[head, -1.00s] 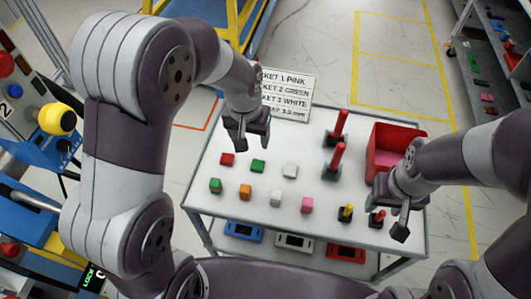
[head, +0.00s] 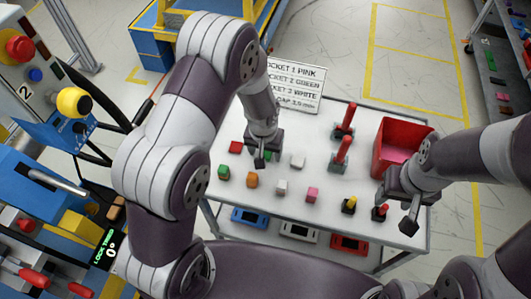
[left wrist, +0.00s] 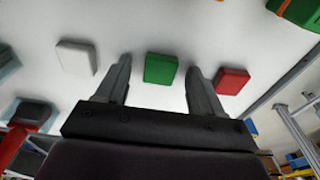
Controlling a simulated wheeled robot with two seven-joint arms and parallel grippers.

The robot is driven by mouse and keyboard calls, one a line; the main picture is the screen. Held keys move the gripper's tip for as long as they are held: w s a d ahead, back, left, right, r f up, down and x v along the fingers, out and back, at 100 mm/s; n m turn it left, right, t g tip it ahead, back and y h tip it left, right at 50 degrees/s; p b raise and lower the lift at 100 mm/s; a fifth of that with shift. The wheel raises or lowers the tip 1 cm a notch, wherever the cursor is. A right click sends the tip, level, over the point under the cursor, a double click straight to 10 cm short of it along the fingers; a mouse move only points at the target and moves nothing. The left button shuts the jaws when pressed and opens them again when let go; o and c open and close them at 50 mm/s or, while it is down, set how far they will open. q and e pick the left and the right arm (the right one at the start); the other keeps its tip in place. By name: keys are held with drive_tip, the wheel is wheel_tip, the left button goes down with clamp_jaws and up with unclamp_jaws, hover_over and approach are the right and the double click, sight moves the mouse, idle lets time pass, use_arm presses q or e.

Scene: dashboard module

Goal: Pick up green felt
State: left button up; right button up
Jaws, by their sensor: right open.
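The flat green piece, the green felt (left wrist: 160,69), lies on the white tabletop between a flat white piece (left wrist: 75,58) and a flat red piece (left wrist: 232,81). My left gripper (head: 263,153) is above the back row of flat pieces and mostly hides the green one in the head view. In the left wrist view its two fingers stand apart on either side of the green felt, with nothing held. I cannot tell how high the fingertips are above the table. My right gripper (head: 400,208) is open and empty near the table's front right.
Upright red-topped posts (head: 342,150) and a red bin (head: 401,134) stand to the right. A printed sign (head: 293,85) is at the back.

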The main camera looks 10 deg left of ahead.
use_arm(q)
drive_tip(key=c, duration=1)
